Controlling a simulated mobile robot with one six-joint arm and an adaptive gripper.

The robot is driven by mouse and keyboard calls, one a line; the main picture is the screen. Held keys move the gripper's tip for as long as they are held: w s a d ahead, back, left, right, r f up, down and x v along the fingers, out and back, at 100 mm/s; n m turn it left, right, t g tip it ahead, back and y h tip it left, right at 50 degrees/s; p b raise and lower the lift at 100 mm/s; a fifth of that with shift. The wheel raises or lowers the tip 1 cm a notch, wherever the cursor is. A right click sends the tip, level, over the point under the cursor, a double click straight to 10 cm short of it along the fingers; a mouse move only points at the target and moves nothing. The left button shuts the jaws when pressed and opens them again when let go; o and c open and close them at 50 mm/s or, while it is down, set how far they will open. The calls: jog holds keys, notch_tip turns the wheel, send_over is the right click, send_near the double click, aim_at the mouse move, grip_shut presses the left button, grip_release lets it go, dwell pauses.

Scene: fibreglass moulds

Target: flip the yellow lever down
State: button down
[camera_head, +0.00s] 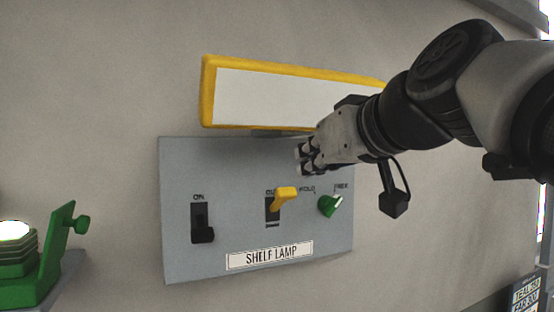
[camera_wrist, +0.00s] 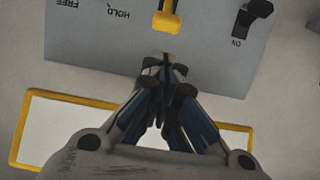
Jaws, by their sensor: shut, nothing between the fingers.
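The yellow lever (camera_head: 284,196) sticks out from a dark slot on the grey SHELF LAMP panel (camera_head: 180,262), with its handle at the slot's upper end, so it looks raised. It also shows at the top of the wrist view (camera_wrist: 166,20), where the panel appears upside down. My gripper (camera_head: 305,158) is shut and empty. Its fingertips are above the lever and a little to its right in the head view. In the wrist view the fingertips (camera_wrist: 165,68) lie close to the lever's end in the picture, with a small gap between.
A black lever (camera_head: 203,234) under ON sits left of the yellow one and points down. A green knob (camera_head: 329,205) sits to the right. A yellow-framed white board (camera_head: 250,95) is above the panel, partly behind my gripper. A green device (camera_head: 40,265) stands lower left.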

aim_at(287, 192)
jog(key=p+x, duration=0.1)
jog(key=x, duration=0.7)
jog(key=shift+w, duration=0.1)
jog(key=shift+f, duration=0.15)
